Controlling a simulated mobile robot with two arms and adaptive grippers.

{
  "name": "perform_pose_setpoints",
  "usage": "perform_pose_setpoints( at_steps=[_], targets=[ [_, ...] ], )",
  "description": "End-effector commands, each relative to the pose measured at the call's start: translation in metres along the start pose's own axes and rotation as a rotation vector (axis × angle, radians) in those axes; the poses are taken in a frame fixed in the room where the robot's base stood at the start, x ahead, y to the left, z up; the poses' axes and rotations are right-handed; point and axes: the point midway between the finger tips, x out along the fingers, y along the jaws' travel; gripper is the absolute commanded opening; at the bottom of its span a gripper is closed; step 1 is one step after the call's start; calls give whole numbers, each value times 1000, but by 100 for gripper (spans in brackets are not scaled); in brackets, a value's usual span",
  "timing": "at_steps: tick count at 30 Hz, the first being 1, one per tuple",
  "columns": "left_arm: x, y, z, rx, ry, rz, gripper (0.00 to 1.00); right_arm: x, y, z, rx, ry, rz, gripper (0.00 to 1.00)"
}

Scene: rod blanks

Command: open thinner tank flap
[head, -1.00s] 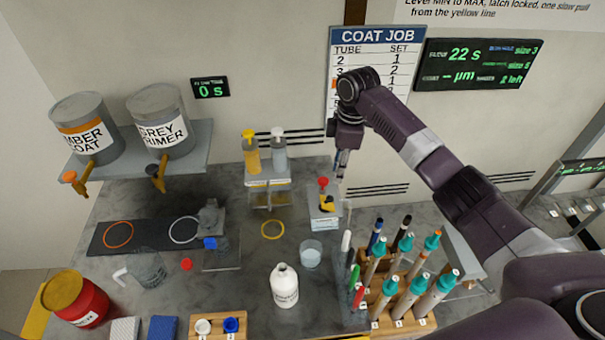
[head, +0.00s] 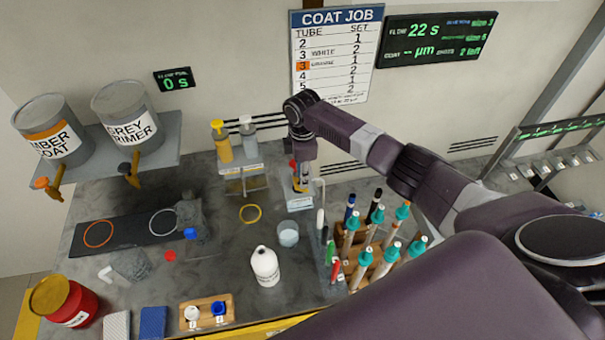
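A red drum (head: 82,306) with a yellow top (head: 49,296) stands at the lower left; its label is only partly visible, and I cannot tell for sure that it is the thinner tank. Its top looks closed. My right gripper (head: 303,181) points down at a small white-fronted unit (head: 299,203) with a red knob and a yellow part, far from the drum. The gripper partly covers this unit. I cannot tell whether its fingers touch the unit or how far apart they are. My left gripper is not in view.
A rack (head: 366,249) of teal-capped tubes and pens stands right of the unit. A white bottle (head: 265,267) and a clear cup (head: 288,235) stand in front. Amber (head: 53,137) and grey (head: 128,118) paint tanks sit on a wall shelf. Bare counter lies around the yellow ring (head: 250,214).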

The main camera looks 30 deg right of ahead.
Motion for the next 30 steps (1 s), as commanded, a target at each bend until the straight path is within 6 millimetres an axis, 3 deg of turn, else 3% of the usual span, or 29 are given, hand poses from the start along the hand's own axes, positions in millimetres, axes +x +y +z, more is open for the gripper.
perform_pose_setpoints(
  at_steps=[4, 11, 22, 30],
  targets=[
    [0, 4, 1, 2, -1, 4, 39, 0, 0, 0, 0, 0, 0, 23],
    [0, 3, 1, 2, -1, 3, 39, 0, 0, 0, 1, 0, 0, 0],
    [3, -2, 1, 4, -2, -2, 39, 0, 0, 4, 4, 39, 1, 0],
    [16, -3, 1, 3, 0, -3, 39, 1, 1, 15, 6, 202, 2, 0]
  ],
)
